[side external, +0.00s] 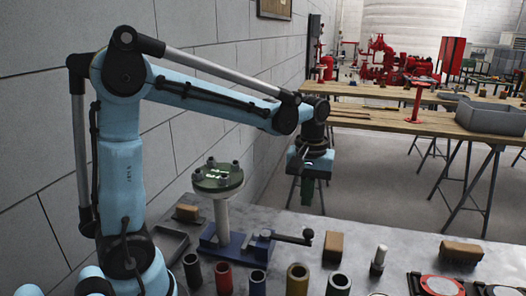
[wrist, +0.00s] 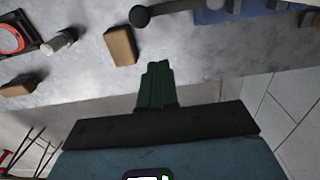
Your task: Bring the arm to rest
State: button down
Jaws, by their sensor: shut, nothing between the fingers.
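My gripper (side external: 307,190) hangs from my blue arm above the far edge of the grey bench (side external: 345,235), fingers pointing down. In the wrist view its green fingers (wrist: 157,85) are together with nothing between them. It is apart from everything on the bench. A brown block (side external: 333,246) stands on the bench below it; the same block also shows in the wrist view (wrist: 121,46), left of the fingers.
A blue vise (side external: 236,240) with a dark handle and a round green-topped stand (side external: 217,178) are left of my gripper. Several coloured cylinders (side external: 298,277) line the front. Wooden trestle tables (side external: 400,121) with a grey bin (side external: 490,116) stand behind, across open floor.

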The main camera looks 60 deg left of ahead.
jog(key=s+d+m+t, duration=0.4)
jog(key=s+m+t, duration=0.3)
jog(key=s+m, duration=0.1)
jog(key=shift+s+r+m, duration=0.25)
jog(key=shift+r+m, duration=0.2)
jog(key=shift+m, duration=0.05)
dwell(0.9)
